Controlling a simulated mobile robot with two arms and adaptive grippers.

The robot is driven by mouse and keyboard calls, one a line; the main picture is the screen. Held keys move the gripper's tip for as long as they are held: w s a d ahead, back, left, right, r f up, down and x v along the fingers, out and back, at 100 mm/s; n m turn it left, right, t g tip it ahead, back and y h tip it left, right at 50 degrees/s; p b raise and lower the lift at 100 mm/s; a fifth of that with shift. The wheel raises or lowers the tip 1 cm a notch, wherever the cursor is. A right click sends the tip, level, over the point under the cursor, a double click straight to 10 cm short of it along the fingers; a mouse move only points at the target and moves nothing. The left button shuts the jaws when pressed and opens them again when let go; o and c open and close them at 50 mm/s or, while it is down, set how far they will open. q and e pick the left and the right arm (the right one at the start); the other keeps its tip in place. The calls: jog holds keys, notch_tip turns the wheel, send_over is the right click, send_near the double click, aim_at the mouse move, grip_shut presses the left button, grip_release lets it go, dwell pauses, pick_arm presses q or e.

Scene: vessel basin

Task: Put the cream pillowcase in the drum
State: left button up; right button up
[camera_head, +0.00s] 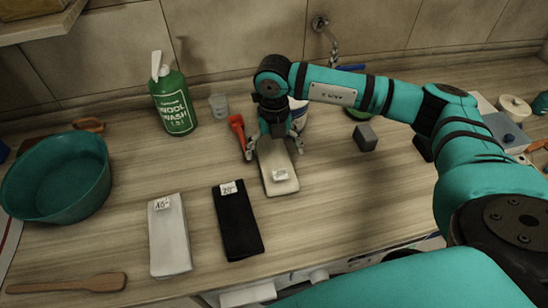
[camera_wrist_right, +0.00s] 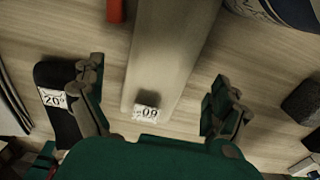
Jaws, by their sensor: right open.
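The cream pillowcase (camera_head: 279,160) lies folded in a long flat strip on the counter, with a small white tag at its near end. My right gripper (camera_head: 273,150) is open over its far part, one finger on each side. In the right wrist view the cream pillowcase (camera_wrist_right: 165,60) runs between the two spread fingers of the right gripper (camera_wrist_right: 157,100), with clear gaps on both sides. Its tag appears to read 60. My left gripper is not in view.
A white folded cloth (camera_head: 169,240) and a black one (camera_head: 238,225) lie left of the cream one. A red spoon-like tool (camera_head: 236,125), green wool wash bottle (camera_head: 173,102), teal basin (camera_head: 60,178) and grey cube (camera_head: 365,138) stand around.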

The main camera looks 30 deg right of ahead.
aim_at(274, 157)
jog(key=f, duration=0.1)
jog(key=f+p, duration=0.1)
jog(key=f, duration=0.1)
jog(key=shift+s+f, duration=0.25)
jog(key=shift+f, duration=0.3)
jog(key=shift+r, duration=0.1)
jog(key=c, duration=1.5)
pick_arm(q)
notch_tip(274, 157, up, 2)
pick_arm(e)
jog(key=shift+o, duration=0.2)
jog(key=shift+w, duration=0.1)
